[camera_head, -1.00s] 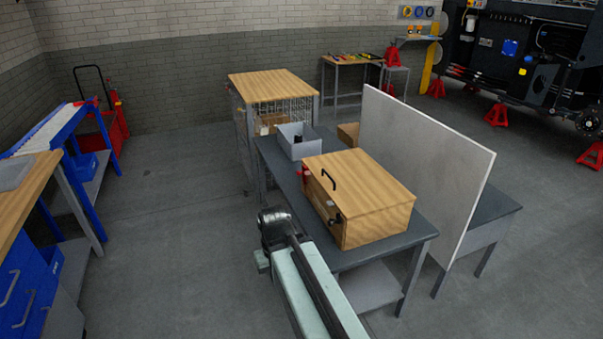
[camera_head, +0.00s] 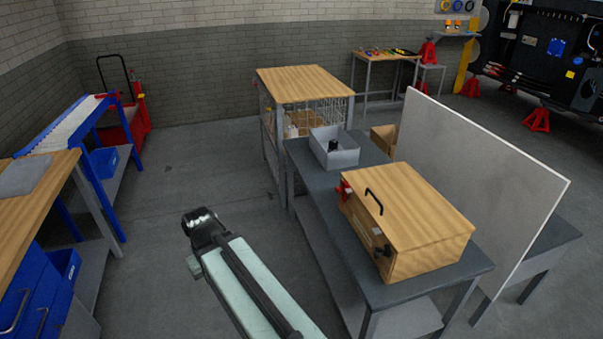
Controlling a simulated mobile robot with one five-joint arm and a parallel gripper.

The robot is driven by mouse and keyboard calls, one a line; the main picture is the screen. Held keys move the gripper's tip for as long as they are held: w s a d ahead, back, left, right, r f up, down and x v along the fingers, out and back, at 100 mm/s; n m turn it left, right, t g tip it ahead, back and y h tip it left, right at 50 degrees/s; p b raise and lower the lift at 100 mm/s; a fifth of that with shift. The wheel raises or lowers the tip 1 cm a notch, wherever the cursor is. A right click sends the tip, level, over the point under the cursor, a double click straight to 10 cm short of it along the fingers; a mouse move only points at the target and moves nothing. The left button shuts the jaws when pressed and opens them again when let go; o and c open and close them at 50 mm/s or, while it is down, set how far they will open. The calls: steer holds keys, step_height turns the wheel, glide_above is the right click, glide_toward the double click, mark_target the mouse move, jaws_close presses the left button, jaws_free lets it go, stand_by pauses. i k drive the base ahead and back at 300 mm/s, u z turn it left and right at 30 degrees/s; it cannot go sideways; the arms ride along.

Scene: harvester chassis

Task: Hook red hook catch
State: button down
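A wooden box (camera_head: 425,225) with a black handle on its lid stands on the grey table at the right. A small red catch (camera_head: 345,189) shows on the far left end of its front side. A black catch (camera_head: 384,250) sits near the front's other end. Whether the red catch is hooked is too small to tell. My arm reaches up from the bottom, left of the table and apart from the box. The dark end of my arm shows; my gripper's fingers cannot be made out.
A grey open bin (camera_head: 334,150) with a dark item stands on the grey table (camera_head: 375,294), behind the box. A white panel (camera_head: 478,185) stands to the right. A wooden-topped cage (camera_head: 305,84) stands behind. Open floor lies left of my arm, before the blue benches (camera_head: 62,138).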

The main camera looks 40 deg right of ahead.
mark_target(345, 185)
steer(key=i, duration=1.15)
steer(key=z, duration=0.55)
